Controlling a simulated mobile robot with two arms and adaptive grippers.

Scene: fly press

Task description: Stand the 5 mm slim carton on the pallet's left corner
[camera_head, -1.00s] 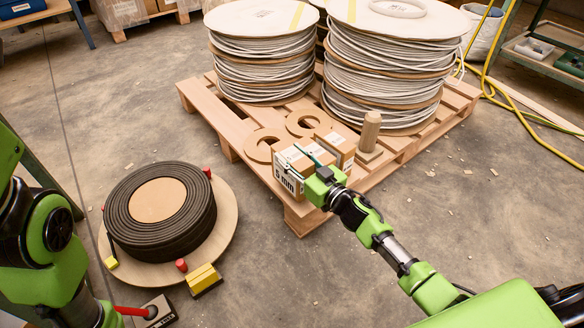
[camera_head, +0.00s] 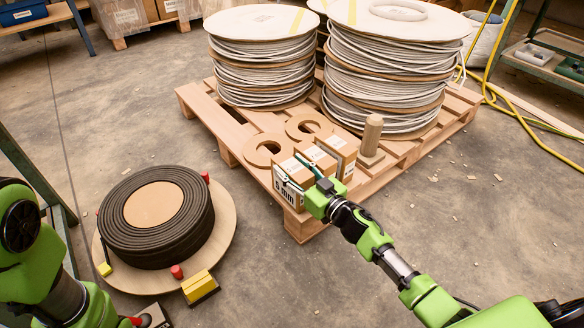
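The 5 mm slim carton (camera_head: 284,190) stands upright at the near left corner of the pallet (camera_head: 307,222), with its "5 mm" label facing out. My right gripper (camera_head: 300,172) is at its top, with one dark finger along the label side and the other on the far side, by the middle carton (camera_head: 318,157). Whether the fingers press on the carton or stand slightly apart from it is too small to tell. The carton's base is partly hidden. My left arm shows at the lower left edge; its gripper fingers are out of view.
Another carton (camera_head: 341,152) and a wooden peg on a base (camera_head: 371,137) stand close by on the right. Large cable reels (camera_head: 388,75) fill the back. A black coil (camera_head: 155,222) lies on a round board on the floor.

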